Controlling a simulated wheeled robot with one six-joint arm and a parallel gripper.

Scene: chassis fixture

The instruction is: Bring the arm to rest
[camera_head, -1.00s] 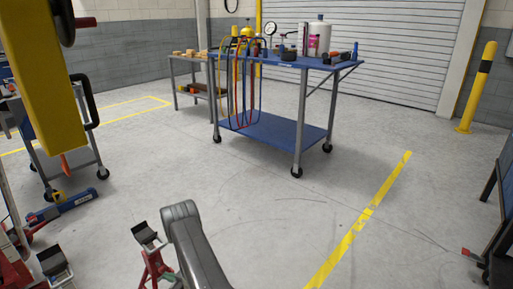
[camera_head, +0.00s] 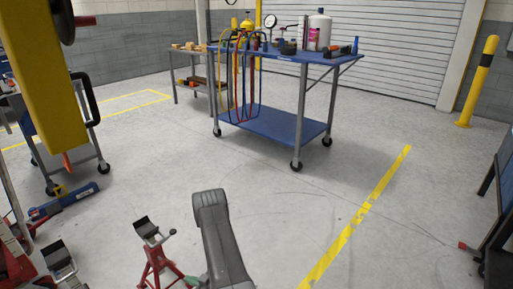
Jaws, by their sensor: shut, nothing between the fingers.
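A dark grey link of my arm (camera_head: 222,240) rises from the bottom edge of the head view, a little left of centre. Its rounded top end stands above the floor in the picture, just right of a red jack stand (camera_head: 158,268). My gripper is not in view, so its fingers cannot be seen. No object shows in contact with the visible part of the arm; whether the link is clear of the stand's base cannot be told.
A blue wheeled cart (camera_head: 270,125) with bottles, a gauge and hoses stands ahead. A yellow post (camera_head: 42,80) fills the upper left. Another jack stand (camera_head: 62,262) is at lower left. A yellow bollard (camera_head: 478,82) stands at right. The middle floor (camera_head: 300,215) is clear.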

